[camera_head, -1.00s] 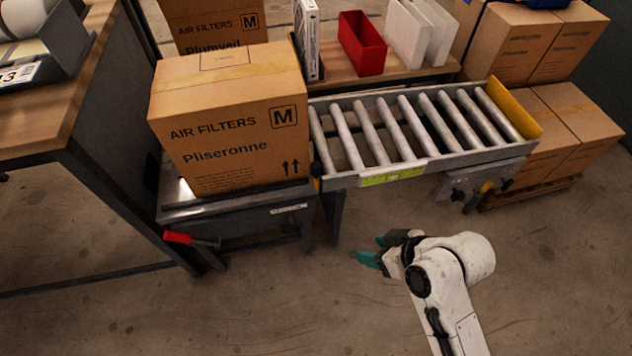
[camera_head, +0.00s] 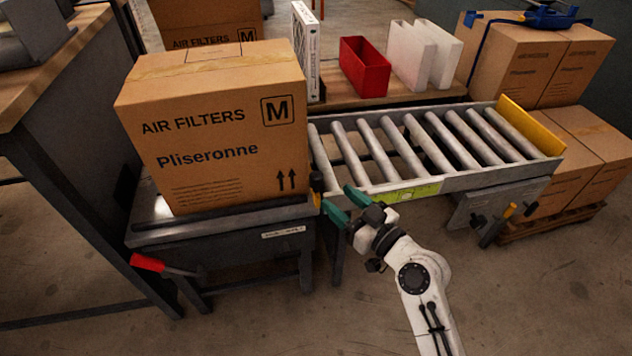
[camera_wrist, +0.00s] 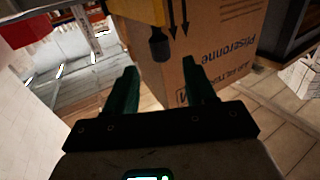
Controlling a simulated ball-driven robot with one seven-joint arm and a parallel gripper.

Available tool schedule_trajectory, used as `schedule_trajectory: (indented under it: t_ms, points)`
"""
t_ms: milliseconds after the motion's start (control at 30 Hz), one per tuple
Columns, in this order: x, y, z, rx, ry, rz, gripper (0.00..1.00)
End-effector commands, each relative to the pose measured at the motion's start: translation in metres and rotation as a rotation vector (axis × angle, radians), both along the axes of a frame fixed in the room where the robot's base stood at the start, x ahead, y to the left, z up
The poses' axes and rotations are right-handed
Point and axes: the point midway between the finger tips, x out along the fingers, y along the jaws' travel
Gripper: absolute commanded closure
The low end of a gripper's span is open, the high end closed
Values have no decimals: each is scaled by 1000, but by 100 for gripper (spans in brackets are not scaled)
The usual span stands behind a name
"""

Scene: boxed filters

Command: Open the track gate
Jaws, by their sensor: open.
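The roller track (camera_head: 420,145) runs to the right from the dark stand. A yellow plate (camera_head: 528,128) stands upright across its right end. A small black knob (camera_head: 317,183) with a bit of yellow sits at the track's left end, beside the box; I cannot tell for sure whether it belongs to the gate. In the wrist view a black knob (camera_wrist: 159,46) hangs in front of the box, between and beyond my fingertips. My gripper (camera_head: 341,200), with green fingers, is open and empty just right of and below the knob, apart from it. It also shows in the wrist view (camera_wrist: 160,66).
A large air filter box (camera_head: 215,135) stands on the dark stand (camera_head: 215,232) at the left. A red-handled lever (camera_head: 148,262) sticks out from the stand's front. The floor in front is clear.

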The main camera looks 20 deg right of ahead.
Motion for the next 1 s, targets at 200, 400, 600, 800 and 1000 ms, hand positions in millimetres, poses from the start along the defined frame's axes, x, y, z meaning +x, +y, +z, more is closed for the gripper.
schedule_trajectory:
  t_ms: [200,400,600,800,1000]
  points:
    - [40,14,1,0,-1,2,45]
    - [68,23,0,0,-1,1,45]
    - [80,27,0,-1,1,0,45]
    - [82,27,0,-2,2,0,45]
    - [81,27,0,-1,2,0,55]
